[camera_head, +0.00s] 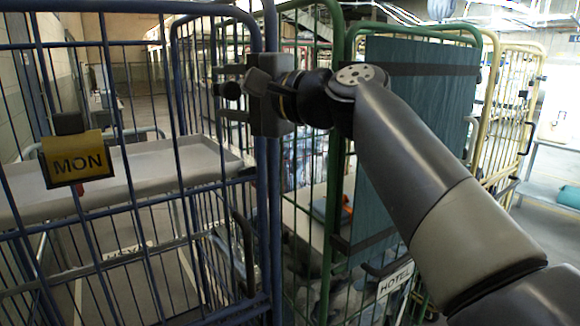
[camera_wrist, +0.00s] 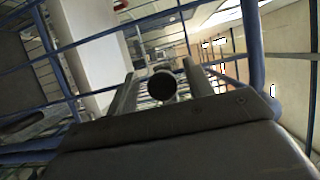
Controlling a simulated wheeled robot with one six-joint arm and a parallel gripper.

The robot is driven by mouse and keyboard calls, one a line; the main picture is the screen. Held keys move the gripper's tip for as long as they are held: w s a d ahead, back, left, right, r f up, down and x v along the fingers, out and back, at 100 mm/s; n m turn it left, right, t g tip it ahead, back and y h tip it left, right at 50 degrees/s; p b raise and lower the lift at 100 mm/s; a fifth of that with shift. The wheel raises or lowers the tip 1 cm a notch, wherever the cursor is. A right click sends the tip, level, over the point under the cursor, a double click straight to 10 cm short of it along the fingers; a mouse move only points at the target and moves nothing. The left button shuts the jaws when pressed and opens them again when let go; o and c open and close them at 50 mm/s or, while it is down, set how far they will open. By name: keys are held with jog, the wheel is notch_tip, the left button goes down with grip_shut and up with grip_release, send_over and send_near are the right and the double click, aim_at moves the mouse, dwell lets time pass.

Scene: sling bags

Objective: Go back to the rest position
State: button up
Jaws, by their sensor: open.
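My gripper (camera_head: 222,92) is at the top centre-left of the head view, pointing left, in line with the right-hand post of the blue cage (camera_head: 262,180). In the wrist view the two fingers of my gripper (camera_wrist: 161,78) stand apart. A dark round end shows between them; I cannot tell whether it is part of the gripper. No bag is seen in the fingers. Blue bars (camera_wrist: 130,25) pass close beyond the fingertips; I cannot tell if they touch.
The blue cage holds a grey shelf (camera_head: 150,172) and carries a yellow MON tag (camera_head: 77,158). A green cage (camera_head: 331,200) with a teal panel (camera_head: 415,105) and a HOTEL label (camera_head: 395,280) stands right of it, behind my arm. A yellow cage (camera_head: 537,100) is further right.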

jog(key=b+v, duration=0.2)
jog(key=v, duration=0.8)
jog(key=shift+m, duration=0.3)
jog(key=p+x, duration=0.1)
jog(key=x, duration=0.2)
jog(key=p+x, duration=0.1)
jog(key=x, duration=0.6)
jog(key=shift+w+a+r+p, duration=0.2)
jog(key=shift+r+p, duration=0.2)
jog(key=shift+s+d+r+m+t, duration=0.15)
jog(key=shift+r+m+t, duration=0.15)
jog(key=shift+r+m, duration=0.1)
jog(key=shift+f, duration=0.1)
